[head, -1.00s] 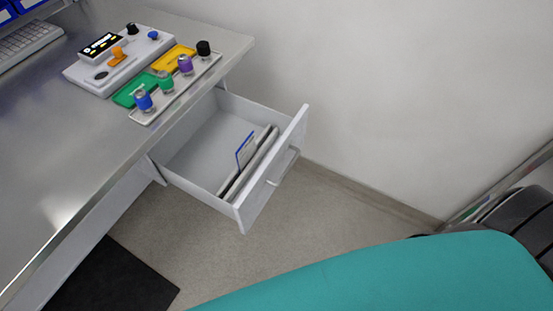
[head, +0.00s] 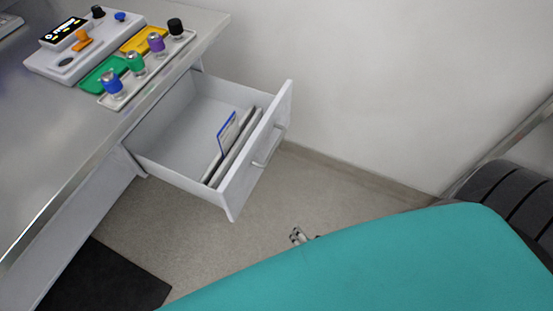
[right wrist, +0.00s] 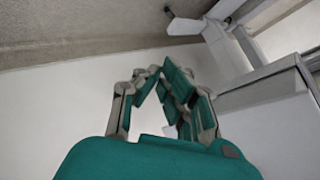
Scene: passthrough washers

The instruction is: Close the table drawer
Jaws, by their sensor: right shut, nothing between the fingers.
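The table drawer (head: 190,130) is light grey and stands well open under the right end of the table (head: 60,140). Its front panel (head: 258,150) with a bar handle (head: 268,146) faces right. Inside lie some flat items, one with a blue edge (head: 226,132). My right gripper (head: 298,236) just shows past a teal part of mine, below and right of the drawer front and apart from it. In the right wrist view its fingers (right wrist: 160,72) come together with nothing between them. Pale panels (right wrist: 265,95) fill the right of that view. My left gripper is out of view.
On the table are a device with a screen (head: 85,45), green (head: 103,74) and yellow (head: 143,40) trays, and a rack of coloured knobbed pieces (head: 145,72). A wall (head: 390,90) stands behind. The floor below the drawer shows a dark mat (head: 105,280).

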